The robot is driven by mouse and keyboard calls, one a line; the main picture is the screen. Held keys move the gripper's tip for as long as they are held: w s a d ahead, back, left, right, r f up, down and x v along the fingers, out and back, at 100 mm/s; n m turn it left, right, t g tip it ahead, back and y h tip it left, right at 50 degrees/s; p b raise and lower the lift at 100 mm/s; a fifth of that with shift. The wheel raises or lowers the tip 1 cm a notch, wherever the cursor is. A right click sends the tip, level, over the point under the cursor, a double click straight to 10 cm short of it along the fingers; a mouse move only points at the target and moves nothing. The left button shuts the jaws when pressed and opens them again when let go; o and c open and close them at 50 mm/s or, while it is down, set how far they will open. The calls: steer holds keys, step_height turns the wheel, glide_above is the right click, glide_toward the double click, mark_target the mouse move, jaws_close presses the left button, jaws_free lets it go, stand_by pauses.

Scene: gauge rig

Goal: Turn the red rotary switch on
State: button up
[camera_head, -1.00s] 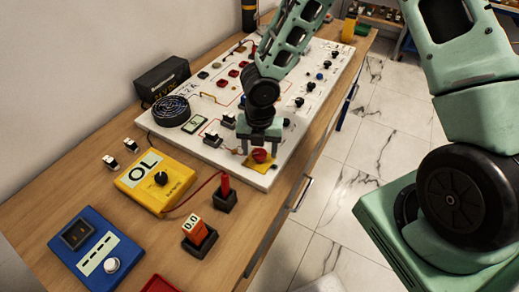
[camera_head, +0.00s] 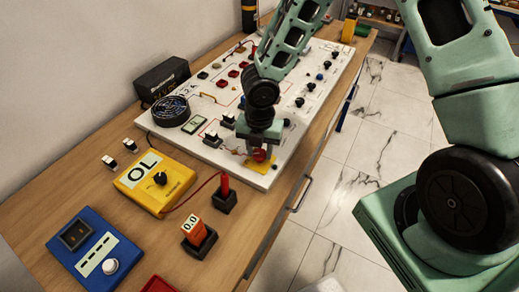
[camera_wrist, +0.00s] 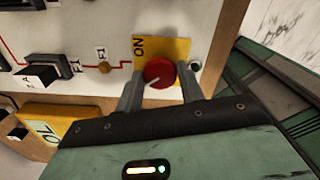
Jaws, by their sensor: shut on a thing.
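The red rotary switch (camera_head: 259,155) sits on a yellow plate (camera_head: 273,164) at the near right corner of the white board. In the wrist view its round red knob (camera_wrist: 158,71) bears a pale line slanting to the lower left. The plate (camera_wrist: 177,47) carries the word "ON" at the upper left of the knob. My gripper (camera_head: 260,152) is shut on the knob, with one finger on each side; this shows in the wrist view (camera_wrist: 159,76). In the head view my gripper partly covers the knob.
The white board (camera_head: 285,140) holds several other switches and knobs close by. A yellow meter reading "OL" (camera_head: 150,190), a red-lead post (camera_head: 225,195), an orange "0.0" display (camera_head: 194,226) and a blue box (camera_head: 90,255) stand nearer. The floor lies to the right.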

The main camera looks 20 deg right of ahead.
steer(key=m+b, duration=0.1)
steer(key=m, duration=0.3)
steer(key=m+b, duration=0.1)
steer(key=m, duration=0.3)
steer(key=shift+m+b, duration=0.4)
steer(key=m+b, duration=0.1)
steer(key=m, duration=0.3)
steer(key=shift+m, duration=0.3)
steer(key=shift+m+b, duration=0.55)
steer(key=shift+m, duration=1.15)
steer(key=o, duration=1)
steer(key=shift+a, duration=0.1)
